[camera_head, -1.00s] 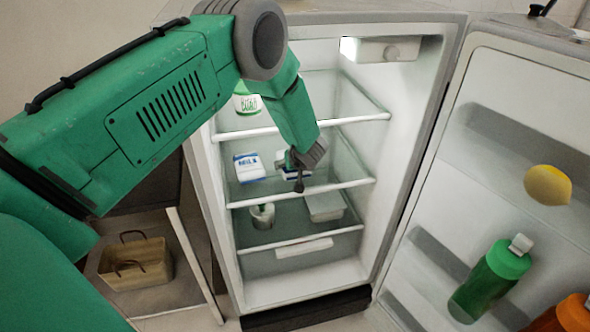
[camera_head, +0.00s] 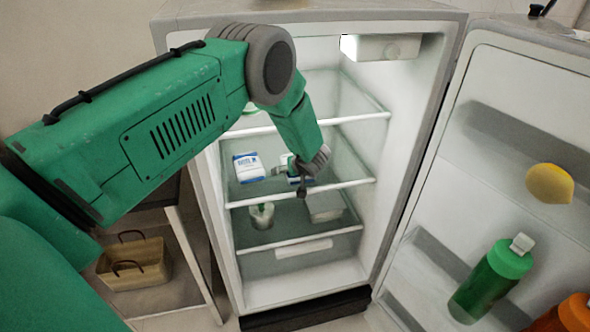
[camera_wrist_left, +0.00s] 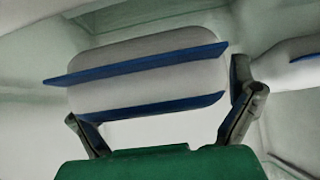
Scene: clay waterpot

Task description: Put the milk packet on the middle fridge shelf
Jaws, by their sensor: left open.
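A white and blue milk packet (camera_head: 293,177) is inside the fridge at the level of the middle shelf (camera_head: 330,187), partly hidden behind my left gripper (camera_head: 305,175). In the left wrist view this packet (camera_wrist_left: 150,70), white with blue edges, lies across the space between the fingers of my left gripper (camera_wrist_left: 160,105). The fingers are open, one near each end of it; I cannot tell whether they touch it. A second white and blue milk packet (camera_head: 248,168) stands on the middle shelf to the left. My right gripper is not in view.
A grey container (camera_head: 325,207) and a small pot (camera_head: 262,215) are on the shelf below. The open fridge door (camera_head: 480,190) at right holds a lemon (camera_head: 549,184) and a green bottle (camera_head: 492,280). A basket (camera_head: 135,263) stands at lower left.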

